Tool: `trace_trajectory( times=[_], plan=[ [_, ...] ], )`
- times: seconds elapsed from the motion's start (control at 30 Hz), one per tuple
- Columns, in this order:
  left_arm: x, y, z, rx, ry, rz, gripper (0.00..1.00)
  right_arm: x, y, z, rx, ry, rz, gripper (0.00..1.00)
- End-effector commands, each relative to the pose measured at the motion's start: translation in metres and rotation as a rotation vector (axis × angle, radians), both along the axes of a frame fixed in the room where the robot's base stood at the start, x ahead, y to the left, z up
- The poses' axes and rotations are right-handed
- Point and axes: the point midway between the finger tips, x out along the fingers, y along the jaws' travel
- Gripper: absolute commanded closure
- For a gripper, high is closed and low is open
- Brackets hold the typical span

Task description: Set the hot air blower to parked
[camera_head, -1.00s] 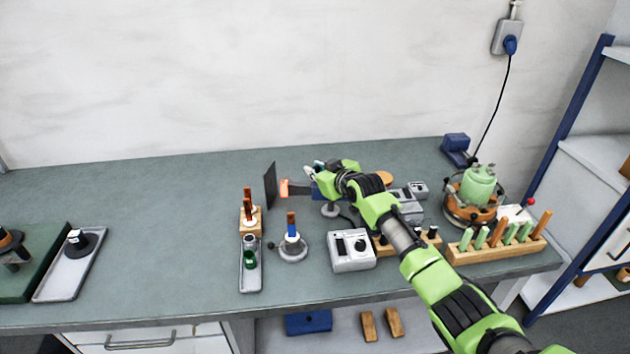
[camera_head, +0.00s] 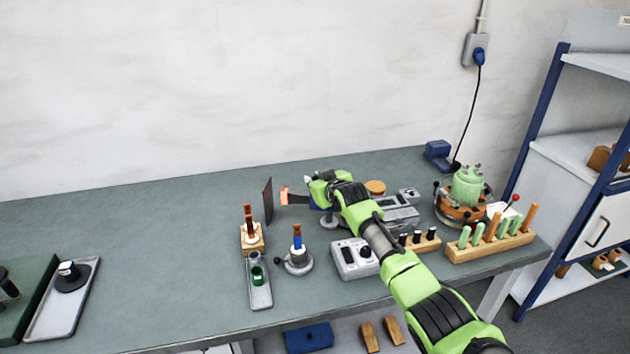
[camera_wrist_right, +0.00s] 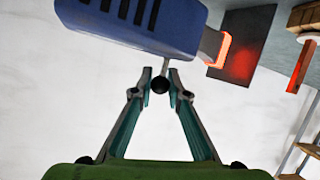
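The hot air blower has a blue slotted body (camera_wrist_right: 140,28) in the right wrist view. Its nozzle (camera_wrist_right: 222,50) glows orange at the tip and faces a dark upright plate (camera_wrist_right: 243,45) with a red glow on it. In the head view the nozzle (camera_head: 294,197) points left at the plate (camera_head: 267,200), and my right gripper (camera_head: 312,184) covers much of the body. A black ball knob (camera_wrist_right: 160,85) on a short stem sits under the body, between my right fingertips. They appear shut on it, with little gap. My left gripper is out of view.
In front of the blower stand a burner-like stand (camera_head: 298,262), a grey control box (camera_head: 352,258) and a grey tray (camera_head: 260,285). To the right are a green vessel (camera_head: 467,185) and a wooden rack (camera_head: 490,245). The bench's back left is clear.

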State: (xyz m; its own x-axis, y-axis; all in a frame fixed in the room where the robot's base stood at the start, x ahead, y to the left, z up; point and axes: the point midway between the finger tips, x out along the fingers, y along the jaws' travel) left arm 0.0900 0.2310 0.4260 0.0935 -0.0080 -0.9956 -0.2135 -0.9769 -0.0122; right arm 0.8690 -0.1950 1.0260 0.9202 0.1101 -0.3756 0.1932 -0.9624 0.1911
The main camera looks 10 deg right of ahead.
Motion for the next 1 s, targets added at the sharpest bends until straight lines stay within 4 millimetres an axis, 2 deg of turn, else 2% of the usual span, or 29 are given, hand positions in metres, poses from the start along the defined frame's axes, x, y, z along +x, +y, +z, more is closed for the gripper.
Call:
trace_trajectory(
  times=[0.03, 0.07, 0.1, 0.57, 0.77, 1.0],
  plan=[
    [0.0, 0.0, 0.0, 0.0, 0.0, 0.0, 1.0, 0.0, 0.001, 0.0, 0.002, 0.0, 0.0, 0.77],
    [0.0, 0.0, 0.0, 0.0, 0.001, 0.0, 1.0, 0.0, 0.001, 0.0, 0.001, -0.001, 0.001, 0.69],
    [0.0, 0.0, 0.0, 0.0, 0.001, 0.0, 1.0, 0.0, 0.0, 0.0, 0.001, -0.001, 0.001, 0.67],
    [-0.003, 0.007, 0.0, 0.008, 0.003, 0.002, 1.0, -0.004, -0.001, 0.002, 0.0, -0.002, 0.0, 0.67],
    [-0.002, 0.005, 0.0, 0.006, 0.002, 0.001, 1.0, -0.022, -0.003, 0.009, 0.0, -0.003, 0.001, 0.67],
    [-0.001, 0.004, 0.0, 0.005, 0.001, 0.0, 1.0, -0.051, -0.007, 0.02, -0.001, -0.002, 0.001, 0.67]
  ],
)
